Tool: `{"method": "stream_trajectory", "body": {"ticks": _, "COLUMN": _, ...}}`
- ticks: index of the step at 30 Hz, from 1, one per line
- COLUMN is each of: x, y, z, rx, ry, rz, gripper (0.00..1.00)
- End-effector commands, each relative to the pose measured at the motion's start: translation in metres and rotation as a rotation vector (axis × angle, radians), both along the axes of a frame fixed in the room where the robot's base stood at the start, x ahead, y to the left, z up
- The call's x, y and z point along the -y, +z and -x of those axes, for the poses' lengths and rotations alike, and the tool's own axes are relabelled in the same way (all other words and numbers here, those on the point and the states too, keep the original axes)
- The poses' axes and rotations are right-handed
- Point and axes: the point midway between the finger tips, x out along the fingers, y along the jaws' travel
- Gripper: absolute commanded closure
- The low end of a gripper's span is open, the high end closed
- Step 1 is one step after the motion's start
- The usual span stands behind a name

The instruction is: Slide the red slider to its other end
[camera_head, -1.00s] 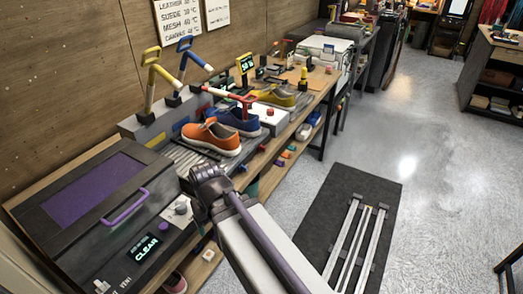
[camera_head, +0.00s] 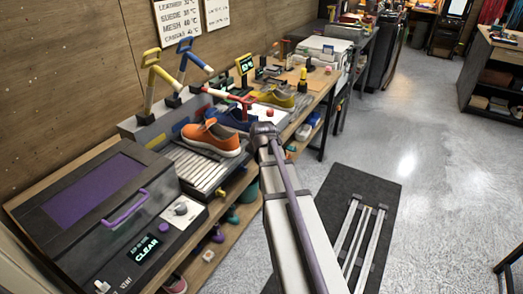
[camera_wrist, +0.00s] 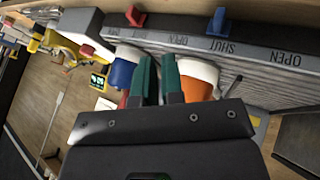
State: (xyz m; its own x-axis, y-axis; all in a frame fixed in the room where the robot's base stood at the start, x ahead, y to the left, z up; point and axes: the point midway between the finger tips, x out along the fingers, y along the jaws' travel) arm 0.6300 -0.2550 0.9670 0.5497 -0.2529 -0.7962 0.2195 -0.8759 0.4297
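The red slider (camera_wrist: 135,15) shows in the wrist view as a small red tab on the grey strip along the line's edge. The slider is not visible there.
A blue slider (camera_wrist: 217,22) sits right of the red one. An orange shoe (camera_head: 212,138) and a blue shoe (camera_head: 232,120) stand on the line behind my gripper. A machine with a purple handle (camera_head: 125,208) is left.

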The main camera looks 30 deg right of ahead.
Motion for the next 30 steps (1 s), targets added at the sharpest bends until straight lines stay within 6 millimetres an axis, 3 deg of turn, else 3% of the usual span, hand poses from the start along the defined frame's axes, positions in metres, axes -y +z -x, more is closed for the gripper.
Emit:
{"method": "stream_trajectory", "body": {"ticks": 8, "x": 0.005, "y": -0.024, "z": -0.013, "rx": -0.001, "ry": -0.001, "rz": -0.002, "gripper": 1.0}}
{"method": "stream_trajectory", "body": {"ticks": 19, "x": 0.025, "y": -0.09, "z": -0.057, "rx": -0.002, "ry": -0.002, "rz": -0.004, "gripper": 1.0}}
{"method": "stream_trajectory", "body": {"ticks": 24, "x": 0.051, "y": -0.08, "z": -0.07, "rx": -0.002, "ry": -0.004, "rz": -0.003, "gripper": 1.0}}
{"method": "stream_trajectory", "body": {"ticks": 30, "x": 0.06, "y": -0.08, "z": -0.073, "rx": -0.002, "ry": -0.003, "rz": -0.004, "gripper": 1.0}}
